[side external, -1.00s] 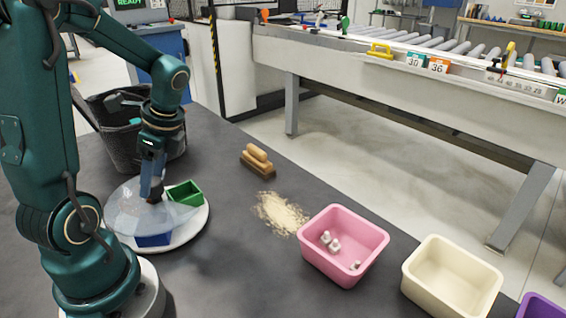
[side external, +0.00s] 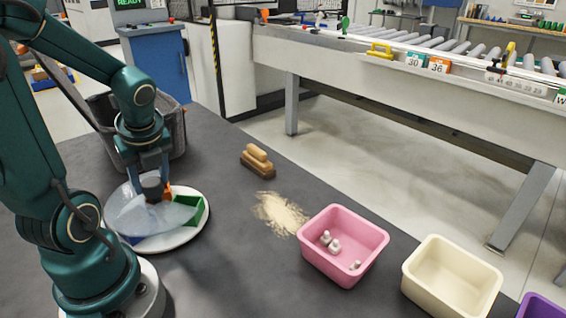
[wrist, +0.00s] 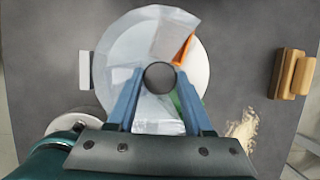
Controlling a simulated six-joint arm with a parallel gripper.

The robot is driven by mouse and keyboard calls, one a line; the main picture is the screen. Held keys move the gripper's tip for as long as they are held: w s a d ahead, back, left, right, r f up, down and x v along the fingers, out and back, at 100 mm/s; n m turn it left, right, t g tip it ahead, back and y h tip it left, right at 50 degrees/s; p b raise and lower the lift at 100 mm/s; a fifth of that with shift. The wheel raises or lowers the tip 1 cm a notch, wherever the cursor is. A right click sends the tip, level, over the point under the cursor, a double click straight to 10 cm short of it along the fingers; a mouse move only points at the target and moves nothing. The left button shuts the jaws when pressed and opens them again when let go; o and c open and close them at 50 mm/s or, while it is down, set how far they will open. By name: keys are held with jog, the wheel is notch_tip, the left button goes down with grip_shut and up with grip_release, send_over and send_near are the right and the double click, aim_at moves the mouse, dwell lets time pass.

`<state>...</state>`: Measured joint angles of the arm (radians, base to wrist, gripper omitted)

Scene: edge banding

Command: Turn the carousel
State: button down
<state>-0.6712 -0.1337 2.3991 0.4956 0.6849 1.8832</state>
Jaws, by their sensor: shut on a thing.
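The carousel is a round white turntable (side external: 196,238) with a clear, hazy cover; it also fills the upper middle of the wrist view (wrist: 113,50). A dark round knob (side external: 152,186) stands at its centre and shows in the wrist view (wrist: 159,77). My gripper (wrist: 159,78) is shut on this knob, one blue finger on each side. A sliver of blue (side external: 131,239) shows at the front left, mostly hidden by the cover.
A dark waste bin (side external: 170,125) stands behind the carousel. A wooden-handled brush (side external: 257,160), a sawdust pile (side external: 279,213), a pink bin (side external: 343,245) holding small pale pieces and a cream bin (side external: 450,277) lie to the right. Grey tabletop is clear between carousel and sawdust.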

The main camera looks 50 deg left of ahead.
jog(key=shift+s+m+t, duration=0.1)
jog(key=shift+m+t, duration=0.5)
jog(key=shift+m, duration=1.3)
jog(key=shift+c, duration=1.5)
grip_release()
jog(key=shift+r, duration=0.1)
jog(key=shift+v, duration=2.5)
